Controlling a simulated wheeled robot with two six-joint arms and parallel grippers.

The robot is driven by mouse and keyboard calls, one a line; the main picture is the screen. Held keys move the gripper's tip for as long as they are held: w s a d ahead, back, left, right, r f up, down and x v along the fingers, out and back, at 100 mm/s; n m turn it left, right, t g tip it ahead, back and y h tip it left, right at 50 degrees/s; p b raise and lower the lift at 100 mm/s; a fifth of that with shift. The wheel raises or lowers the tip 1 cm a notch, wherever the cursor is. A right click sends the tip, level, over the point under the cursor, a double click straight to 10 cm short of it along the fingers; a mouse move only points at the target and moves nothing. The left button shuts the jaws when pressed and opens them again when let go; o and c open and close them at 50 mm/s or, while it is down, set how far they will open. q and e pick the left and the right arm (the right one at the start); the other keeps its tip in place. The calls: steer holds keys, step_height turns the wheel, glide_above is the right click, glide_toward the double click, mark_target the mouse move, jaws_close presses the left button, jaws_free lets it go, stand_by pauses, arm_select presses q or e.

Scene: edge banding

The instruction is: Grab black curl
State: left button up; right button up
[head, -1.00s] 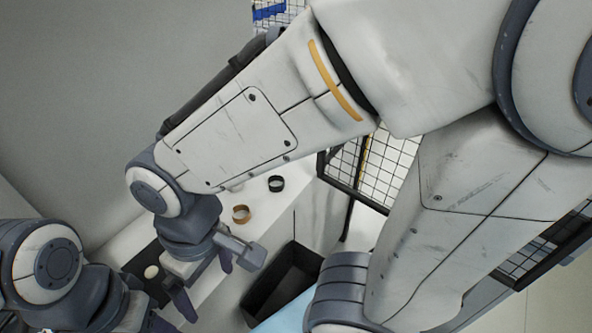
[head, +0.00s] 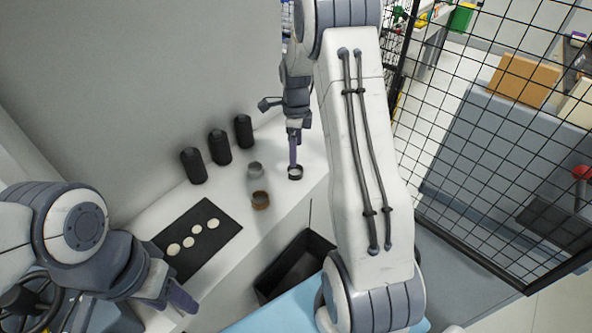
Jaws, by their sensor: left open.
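The black curl (head: 295,175), a small dark ring, lies on the white counter right of the middle. My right gripper (head: 293,152) points down at it from above. My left gripper (head: 181,298) is open and empty at the lower left, before the counter's front, well away from the curl.
A grey curl (head: 255,170) and a brown curl (head: 260,201) lie left of the black one. Three black cylinders (head: 220,148) stand behind. A dark mat (head: 218,218) bears several pale discs. A black bin (head: 297,264) stands in front; a mesh fence (head: 480,150) is at right.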

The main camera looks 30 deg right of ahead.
step_height(320, 180, down, 2)
steer(key=shift+s+a+f+p, duration=0.1)
steer(key=shift+a+f+p, duration=0.05)
steer(key=shift+f+p, duration=0.5)
step_height(320, 180, down, 4)
steer(key=shift+r+p, duration=0.25)
steer(key=shift+p, duration=0.6)
steer(key=shift+f, duration=0.4)
steer(key=shift+c, duration=0.3)
steer(key=c, duration=1.3)
steer(key=shift+c, duration=0.2)
steer(key=shift+r, duration=0.15)
